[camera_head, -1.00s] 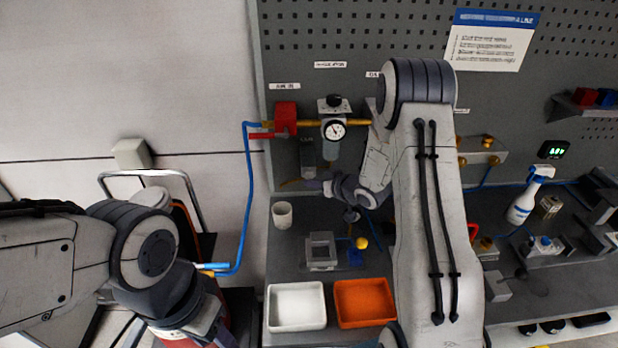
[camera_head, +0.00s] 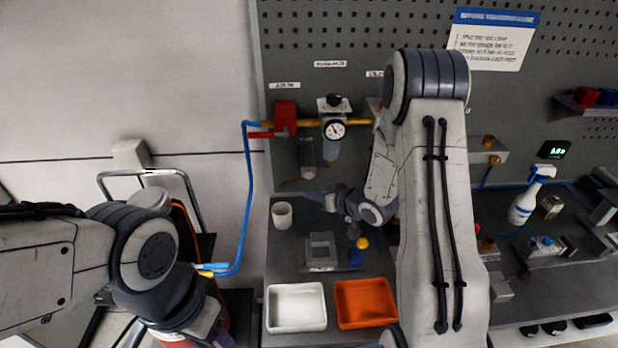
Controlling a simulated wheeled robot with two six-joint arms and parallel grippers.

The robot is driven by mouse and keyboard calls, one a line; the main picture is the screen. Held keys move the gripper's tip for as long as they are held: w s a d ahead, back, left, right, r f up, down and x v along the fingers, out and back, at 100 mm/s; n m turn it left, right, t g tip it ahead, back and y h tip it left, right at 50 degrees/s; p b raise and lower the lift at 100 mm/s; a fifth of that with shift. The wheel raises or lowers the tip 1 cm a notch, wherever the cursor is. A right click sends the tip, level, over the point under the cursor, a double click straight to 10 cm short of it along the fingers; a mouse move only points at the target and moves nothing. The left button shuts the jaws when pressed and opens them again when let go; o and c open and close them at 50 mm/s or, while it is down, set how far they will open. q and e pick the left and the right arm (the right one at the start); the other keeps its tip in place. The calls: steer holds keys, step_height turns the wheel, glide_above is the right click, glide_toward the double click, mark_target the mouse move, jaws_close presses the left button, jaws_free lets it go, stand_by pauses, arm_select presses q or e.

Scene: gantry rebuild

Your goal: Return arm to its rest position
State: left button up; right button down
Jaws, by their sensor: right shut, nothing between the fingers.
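My right arm (camera_head: 440,200) rises from the bottom, bends at its grey elbow in front of the pegboard, and folds down and left. My right gripper (camera_head: 316,196) is at the end of the dark wrist, above the bench and below the gauge. It is shut and empty, small in the picture and apart from the cup. My left arm (camera_head: 50,260) comes in from the left and bends downward at its dark joint. Its end reaches the bottom edge, and the left fingers cannot be made out.
A pressure gauge (camera_head: 334,130) and a red valve block (camera_head: 286,117) sit on the pegboard. A white cup (camera_head: 282,215), a white tray (camera_head: 297,326), an orange tray (camera_head: 366,322) and a grey fixture (camera_head: 321,250) stand on the bench. A spray bottle (camera_head: 527,200) stands at right.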

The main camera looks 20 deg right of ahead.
steer(key=s+a+r+n+g+h+b, duration=0.1)
steer(key=s+a+n+g+h+b, duration=0.3)
steer(key=s+a, duration=0.65)
steer(key=s+a+n+g+b, duration=0.1)
steer(key=s+a+g+b, duration=0.1)
steer(key=s, duration=1)
steer(key=s+a+g+b, duration=0.3)
steer(key=s+a+g, duration=0.2)
steer(key=s, duration=0.7)
steer(key=shift+a+r+n, duration=0.25)
steer(key=shift+r+n, duration=0.15)
steer(key=shift+r, duration=0.05)
